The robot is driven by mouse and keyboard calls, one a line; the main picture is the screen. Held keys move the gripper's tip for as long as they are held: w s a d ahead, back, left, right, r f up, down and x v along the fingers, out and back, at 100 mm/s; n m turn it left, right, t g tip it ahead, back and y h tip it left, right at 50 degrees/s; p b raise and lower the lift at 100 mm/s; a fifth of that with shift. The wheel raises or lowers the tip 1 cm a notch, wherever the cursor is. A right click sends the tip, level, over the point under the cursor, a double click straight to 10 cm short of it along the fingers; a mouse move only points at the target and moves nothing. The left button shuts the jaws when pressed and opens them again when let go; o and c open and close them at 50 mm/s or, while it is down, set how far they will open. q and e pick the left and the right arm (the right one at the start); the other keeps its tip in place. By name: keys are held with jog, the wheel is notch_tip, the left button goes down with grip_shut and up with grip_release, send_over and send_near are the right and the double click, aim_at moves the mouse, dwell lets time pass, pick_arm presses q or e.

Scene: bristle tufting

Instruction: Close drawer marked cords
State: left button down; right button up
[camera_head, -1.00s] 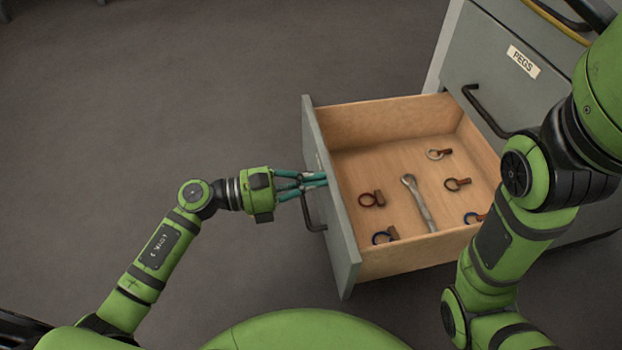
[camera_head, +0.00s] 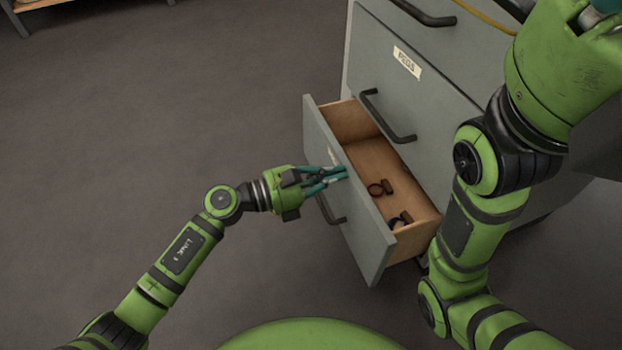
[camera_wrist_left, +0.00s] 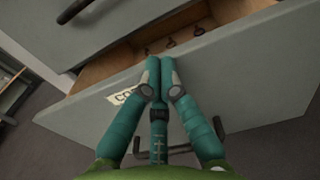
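The drawer (camera_head: 345,193) is partly open below the one marked PEGS; its wooden inside shows in the head view. In the left wrist view, its grey front (camera_wrist_left: 235,75) carries a white label (camera_wrist_left: 124,95), partly covered by my fingers, with the letters "CO" readable. My left gripper (camera_head: 340,174) has its teal fingers against the drawer front, above the dark handle (camera_head: 330,208). In the left wrist view, the fingertips (camera_wrist_left: 160,75) are drawn together with nothing visible between them. My right gripper is out of view; only its green arm shows at the right.
The grey cabinet (camera_head: 440,110) has a closed PEGS drawer with a black handle (camera_head: 388,115) above the open drawer. Ring-shaped pieces (camera_head: 380,188) lie inside the open drawer. The floor (camera_head: 150,110) to the left is clear; a wooden shelf (camera_head: 40,4) stands at the far upper left.

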pick_arm(q)
jog(key=x, duration=0.7)
jog(key=shift+d+b, duration=0.25)
jog(key=shift+b, duration=0.05)
jog(key=shift+w+a, duration=0.1)
jog(key=shift+w, duration=0.05)
